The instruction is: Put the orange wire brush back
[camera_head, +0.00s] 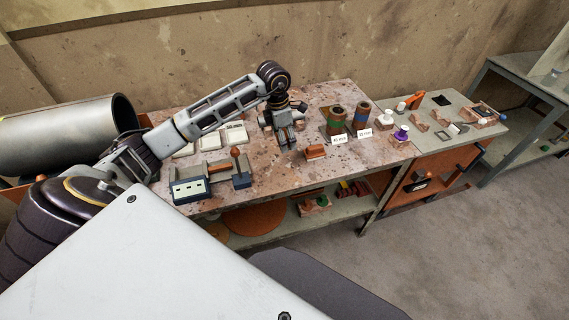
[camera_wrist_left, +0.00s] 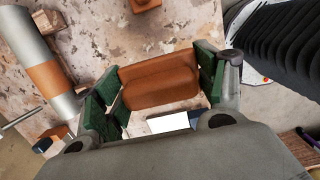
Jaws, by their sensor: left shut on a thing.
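My left gripper (camera_head: 286,142) hangs over the middle of the speckled worktable. In the left wrist view it (camera_wrist_left: 158,90) is shut on an orange-brown block (camera_wrist_left: 160,80), held between its green finger pads. This block looks like the orange wire brush, but no bristles show. In the head view it is hidden by the gripper. Another orange block (camera_head: 315,152) sits on the table just right of the gripper. My right gripper is not in view.
Two banded cylinders (camera_head: 336,120) with white labels stand right of the gripper. White boxes (camera_head: 236,133) and a device with a blue front (camera_head: 190,189) lie left of it. A side bench (camera_head: 447,112) holds several small items. A large grey pipe (camera_head: 70,122) lies far left.

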